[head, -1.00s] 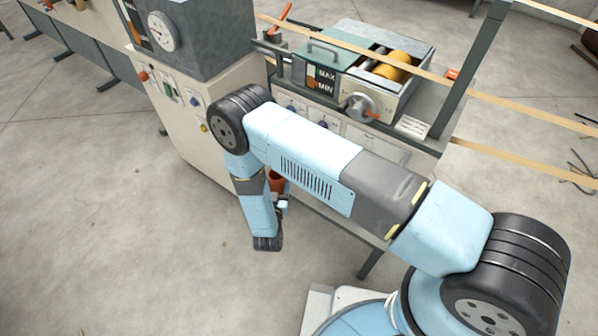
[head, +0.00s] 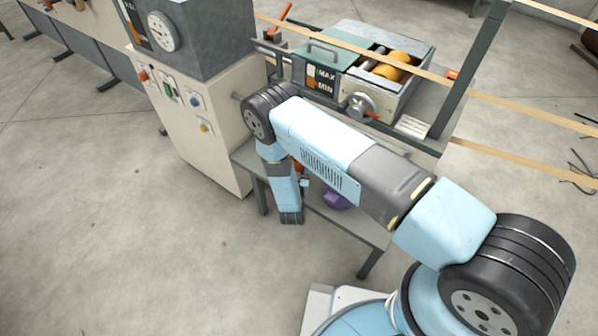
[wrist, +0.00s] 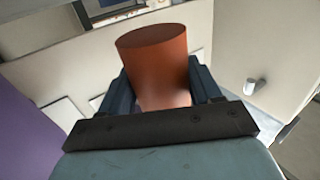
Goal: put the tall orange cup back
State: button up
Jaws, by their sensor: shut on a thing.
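The tall orange cup (wrist: 153,62) stands out between the two fingers of my gripper (wrist: 160,88) in the wrist view. My gripper is shut on its sides. In the head view only a small orange part of the cup (head: 299,166) shows beside my wrist, and my arm hides the rest. My gripper (head: 304,182) is mostly hidden there too, low in front of the machine bench. The spot where the cup belongs cannot be made out.
The cream cabinet (head: 205,150) stands left of my arm. A bench leg (head: 370,263) is at right. Open floor lies in front.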

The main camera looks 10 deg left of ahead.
aim_at(299, 171)
notch_tip(299, 171, down, 3)
jog(key=shift+w+f, duration=0.15)
jog(key=shift+f, duration=0.15)
jog(key=shift+f, duration=0.1)
jog(key=o, duration=1.2)
jog(key=shift+d, duration=0.1)
jog(key=s, duration=0.4)
jog(key=s+d, duration=0.1)
jog(key=s, duration=0.7)
jog(key=shift+d, duration=0.25)
